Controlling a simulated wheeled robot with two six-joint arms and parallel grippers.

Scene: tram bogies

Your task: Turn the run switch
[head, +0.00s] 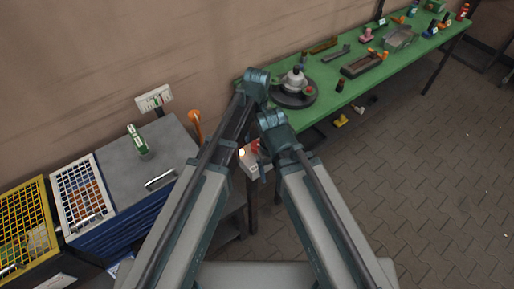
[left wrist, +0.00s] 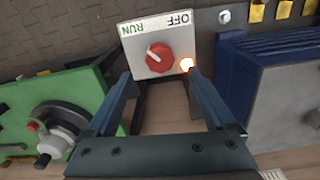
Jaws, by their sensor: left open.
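The run switch is a red knob (left wrist: 159,57) on a light grey box (left wrist: 148,27) marked RUN and OFF, upside down in the left wrist view. The knob's white mark points up and left, to the RUN side. A small lamp (left wrist: 187,64) beside the knob glows orange-white. My left gripper (left wrist: 160,76) is open, its fingers apart on either side of the knob, with nothing between them held. In the head view the red knob (head: 256,146) shows between my two arms, which hide part of the box. I cannot make out my right gripper.
A green bench (head: 335,90) with a round dark fixture (head: 295,95) and several parts stands right of the switch. A grey-topped cabinet (head: 170,150) with white and yellow mesh crates stands left. The paved floor (head: 420,170) at right is mostly clear.

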